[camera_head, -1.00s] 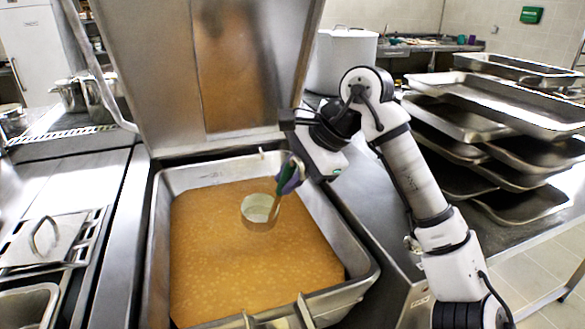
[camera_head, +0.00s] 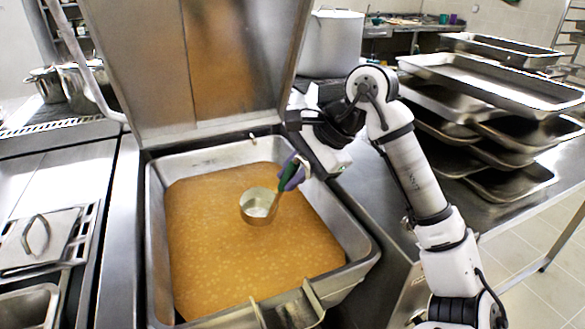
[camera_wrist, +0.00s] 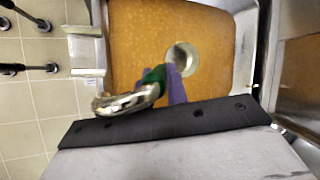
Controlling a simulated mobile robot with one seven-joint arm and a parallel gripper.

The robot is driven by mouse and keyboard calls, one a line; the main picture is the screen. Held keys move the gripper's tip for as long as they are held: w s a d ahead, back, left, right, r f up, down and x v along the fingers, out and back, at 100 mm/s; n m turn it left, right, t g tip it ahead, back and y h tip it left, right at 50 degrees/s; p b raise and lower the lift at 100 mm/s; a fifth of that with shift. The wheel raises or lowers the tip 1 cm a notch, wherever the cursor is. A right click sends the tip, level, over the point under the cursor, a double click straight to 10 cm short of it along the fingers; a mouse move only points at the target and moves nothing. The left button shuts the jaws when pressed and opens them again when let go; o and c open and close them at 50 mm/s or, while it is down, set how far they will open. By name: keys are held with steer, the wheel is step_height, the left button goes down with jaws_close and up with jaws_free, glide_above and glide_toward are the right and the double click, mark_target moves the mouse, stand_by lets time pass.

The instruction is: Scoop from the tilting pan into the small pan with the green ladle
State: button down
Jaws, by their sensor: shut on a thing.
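The tilting pan (camera_head: 158,250) is a large rectangular steel vessel holding orange-brown liquid with pale bits. Its lid (camera_head: 145,70) stands open at the back. My gripper (camera_head: 291,172) is shut on the green handle of the ladle (camera_head: 258,205), over the pan's right part. The ladle's round metal bowl hangs over or at the liquid's surface, and I cannot tell whether it touches. In the wrist view the green handle (camera_wrist: 155,76) lies by the purple fingers (camera_wrist: 175,88), with the bowl (camera_wrist: 182,57) beyond. A small steel vessel (camera_head: 300,312) at the front edge may be the small pan or the pan's spout.
Stacked steel trays (camera_head: 490,85) stand on the counter to the right, behind my arm. A large stockpot (camera_head: 330,45) is behind the pan. A lidded counter unit (camera_head: 40,240) is at the left. Smaller pots (camera_head: 75,80) stand at the back left.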

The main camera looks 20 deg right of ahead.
steer(key=shift+f, duration=0.95)
step_height(320, 180, down, 16)
steer(key=b, duration=1.7)
steer(key=shift+w, duration=0.1)
steer(key=w+a+r+g, duration=0.1)
steer(key=w+r, duration=0.3)
steer(key=r, duration=1.8)
steer(key=shift+w+r+m+g+h, duration=0.15)
steer(key=shift+r+m+g+h, duration=0.2)
steer(key=shift+g, duration=0.45)
steer(key=shift+f, duration=0.1)
stand_by(1.3)
